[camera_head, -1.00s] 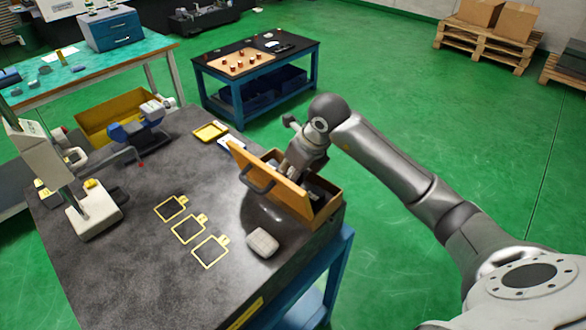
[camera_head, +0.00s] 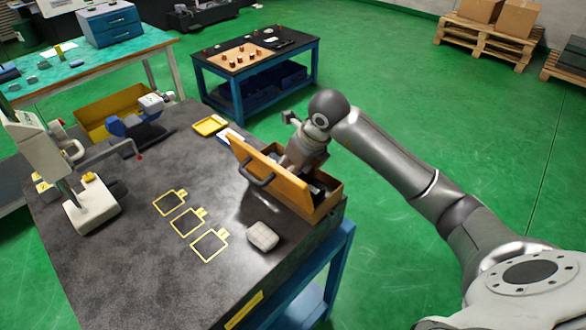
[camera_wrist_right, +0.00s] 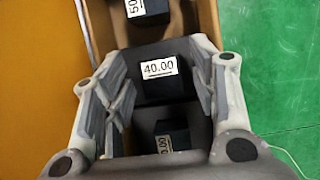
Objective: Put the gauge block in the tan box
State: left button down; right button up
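The tan box (camera_head: 285,196) stands at the right end of the dark table with its lid tilted up. In the right wrist view its tan wall (camera_wrist_right: 100,30) shows at the top left. Inside are dark blocks with white number labels. The gauge block marked 40.00 (camera_wrist_right: 162,88) sits between the fingers of my right gripper (camera_wrist_right: 158,76). The fingers are apart, with a gap visible on each side of the block. In the head view my right gripper reaches down into the box and its fingertips are hidden. My left gripper is not in view.
A pale rounded block (camera_head: 263,236) lies in front of the box. Several yellow outlines (camera_head: 188,222) mark the table. A yellow tray (camera_head: 209,125) lies behind. A grey stand instrument (camera_head: 90,210) is at the left. The table's middle is clear.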

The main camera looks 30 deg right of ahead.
jog(key=shift+r, duration=0.15)
jog(key=shift+r+p, duration=0.25)
jog(key=shift+p, duration=0.15)
jog(key=shift+r+p, duration=0.45)
jog(key=b+v, duration=0.2)
jog(key=v, duration=0.9)
jog(key=shift+s+r, duration=0.2)
jog(key=shift+r, duration=0.05)
jog(key=shift+d, duration=0.1)
